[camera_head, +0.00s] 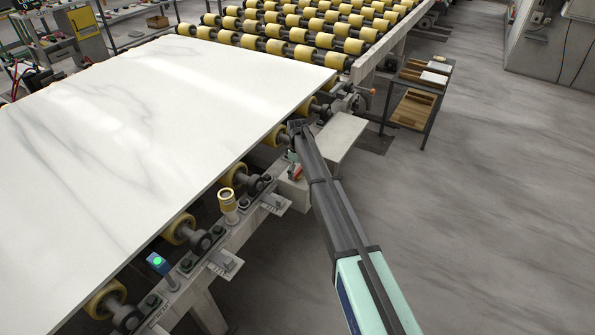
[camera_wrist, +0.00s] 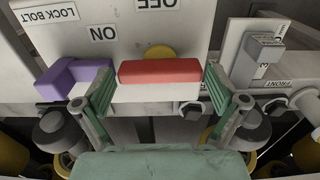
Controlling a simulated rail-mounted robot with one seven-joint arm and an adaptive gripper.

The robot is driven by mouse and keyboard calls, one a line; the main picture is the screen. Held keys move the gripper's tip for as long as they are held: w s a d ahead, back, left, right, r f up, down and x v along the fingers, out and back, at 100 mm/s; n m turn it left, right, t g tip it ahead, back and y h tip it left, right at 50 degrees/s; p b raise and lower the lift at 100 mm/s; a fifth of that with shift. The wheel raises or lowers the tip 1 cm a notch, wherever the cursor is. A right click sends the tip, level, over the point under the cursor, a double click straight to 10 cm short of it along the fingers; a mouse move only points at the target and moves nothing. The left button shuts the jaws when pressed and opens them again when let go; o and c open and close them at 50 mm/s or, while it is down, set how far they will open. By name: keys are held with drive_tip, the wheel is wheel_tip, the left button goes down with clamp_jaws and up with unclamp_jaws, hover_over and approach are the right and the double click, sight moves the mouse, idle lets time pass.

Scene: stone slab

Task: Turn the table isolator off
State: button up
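The isolator is a pale panel (camera_wrist: 200,25) in the wrist view, with upside-down "OFF" and "ON" labels; "ON" is nearer its red handle (camera_wrist: 160,72). The handle lies crosswise in front of a yellow round part (camera_wrist: 160,51). My gripper (camera_wrist: 163,86) is open, with one green finger at each end of the handle; I cannot tell if either finger touches it. A purple block (camera_wrist: 75,78) sits just left, near a "LOCK BOLT" label.
A grey switch block (camera_wrist: 262,55) with its own "ON" label stands right of the handle. The white slab (camera_head: 150,130) lies on the roller table.

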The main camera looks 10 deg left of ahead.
drive_tip(key=c, duration=0.5)
drive_tip(key=shift+f+m+b, duration=0.1)
drive_tip(key=shift+m+b, duration=0.3)
drive_tip(key=shift+b, duration=0.05)
drive_tip(key=shift+f+m+b, duration=0.1)
drive_tip(key=shift+m+b, duration=0.35)
drive_tip(key=shift+m, duration=0.15)
drive_tip(key=m+b, duration=0.3)
drive_tip(key=m, duration=0.2)
drive_tip(key=m+b, duration=0.1)
drive_tip(key=m, duration=0.4)
drive_tip(key=shift+s+m+b, duration=0.1)
drive_tip(key=shift+m+b, duration=0.2)
drive_tip(key=shift+b, duration=0.1)
drive_tip(key=m+b, duration=0.1)
drive_tip(key=m, duration=0.4)
drive_tip(key=shift+m, duration=0.3)
